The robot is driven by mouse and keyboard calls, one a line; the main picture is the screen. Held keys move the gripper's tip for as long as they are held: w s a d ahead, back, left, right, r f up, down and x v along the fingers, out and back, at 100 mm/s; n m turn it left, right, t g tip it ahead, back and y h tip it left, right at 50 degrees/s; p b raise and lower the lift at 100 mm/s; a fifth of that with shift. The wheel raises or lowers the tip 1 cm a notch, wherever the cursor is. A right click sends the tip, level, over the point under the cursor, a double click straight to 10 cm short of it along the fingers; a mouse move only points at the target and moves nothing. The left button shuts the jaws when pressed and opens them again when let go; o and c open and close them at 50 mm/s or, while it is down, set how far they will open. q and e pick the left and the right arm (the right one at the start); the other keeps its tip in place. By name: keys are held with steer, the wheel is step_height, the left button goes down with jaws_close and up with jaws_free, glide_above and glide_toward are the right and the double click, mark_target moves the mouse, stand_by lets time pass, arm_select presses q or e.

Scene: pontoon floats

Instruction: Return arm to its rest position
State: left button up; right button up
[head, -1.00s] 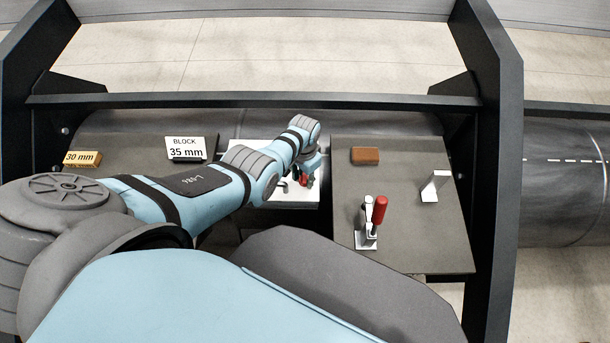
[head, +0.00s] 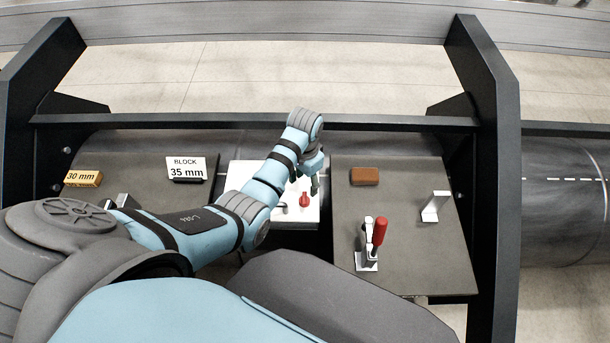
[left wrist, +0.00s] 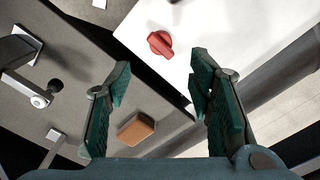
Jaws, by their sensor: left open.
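My left arm reaches in from the left in the head view. My left gripper (head: 314,182) is above the right side of the white panel (head: 238,177). In the left wrist view its two fingers (left wrist: 155,108) are spread apart with nothing between them. A red knob (head: 304,199) sits on the white panel, just below and left of the fingers in the head view; it also shows in the left wrist view (left wrist: 160,43), apart from the fingers. My right gripper is not in view.
A brown block (head: 365,176), a red-handled clamp (head: 379,232) and a metal bracket (head: 434,207) stand on the right dark board. A "BLOCK 35 mm" sign (head: 186,168) and a "30 mm" block (head: 82,178) are on the left board. A black rail (head: 250,121) runs behind.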

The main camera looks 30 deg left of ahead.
arm_select(q)
step_height(320, 180, up, 3)
steer(key=shift+f, duration=0.15)
stand_by(0.3)
